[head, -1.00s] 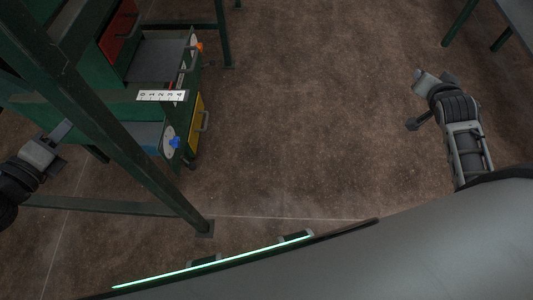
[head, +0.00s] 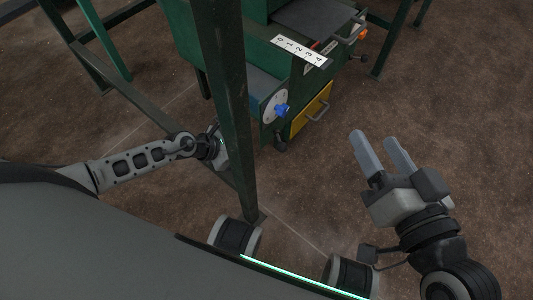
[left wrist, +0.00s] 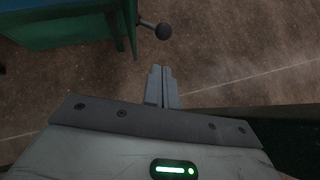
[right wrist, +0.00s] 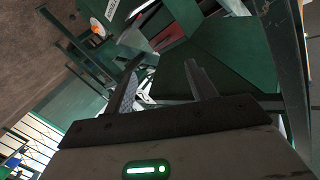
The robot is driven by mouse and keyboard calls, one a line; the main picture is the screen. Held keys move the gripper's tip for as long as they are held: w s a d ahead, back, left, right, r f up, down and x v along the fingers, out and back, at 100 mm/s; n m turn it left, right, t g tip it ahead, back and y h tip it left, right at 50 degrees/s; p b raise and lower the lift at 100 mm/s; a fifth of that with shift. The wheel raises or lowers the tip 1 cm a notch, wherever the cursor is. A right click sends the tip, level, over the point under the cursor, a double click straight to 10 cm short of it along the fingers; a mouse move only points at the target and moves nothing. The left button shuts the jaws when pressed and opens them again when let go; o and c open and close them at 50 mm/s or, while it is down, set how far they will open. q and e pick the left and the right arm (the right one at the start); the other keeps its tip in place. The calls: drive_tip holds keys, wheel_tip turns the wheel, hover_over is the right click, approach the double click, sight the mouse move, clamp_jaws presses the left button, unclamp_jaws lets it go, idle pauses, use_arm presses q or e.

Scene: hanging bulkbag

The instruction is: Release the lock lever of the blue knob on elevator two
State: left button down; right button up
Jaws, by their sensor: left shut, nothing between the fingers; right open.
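The blue knob (head: 282,109) sits on a pale round plate (head: 270,103) on the end of the green machine (head: 262,78). A dark ball (head: 281,146) shows just below it. In the left wrist view a black ball-ended lever (left wrist: 162,31) sticks out from a green panel; I cannot tell whether this is the lock lever. My left gripper (left wrist: 161,72) is shut and empty, a little below that ball in the picture and apart from it. In the head view a green post hides its fingers. My right gripper (head: 383,137) is open and empty, right of the yellow panel.
The green post (head: 230,110) stands between my left gripper and the knob in the head view. A yellow panel with a handle (head: 310,110), a numbered white scale (head: 300,50) and an orange knob (head: 363,34) are close by. Floor at the right is clear.

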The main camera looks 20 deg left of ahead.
sight(280, 141)
drive_tip(key=shift+s, duration=0.1)
use_arm(q)
drive_tip(key=b+x, duration=0.5)
drive_tip(key=x, duration=0.5)
use_arm(e)
wheel_tip(280, 141, up, 7)
drive_tip(key=w+n+t+y, duration=0.2)
drive_tip(key=n+t+y, duration=0.1)
drive_tip(key=n+t, duration=0.1)
drive_tip(key=shift+w+d+t, duration=0.2)
drive_tip(key=shift+d+t, duration=0.1)
drive_tip(key=shift+d, duration=0.1)
use_arm(q)
drive_tip(key=shift+r, duration=0.1)
use_arm(e)
drive_tip(key=shift+r, duration=0.1)
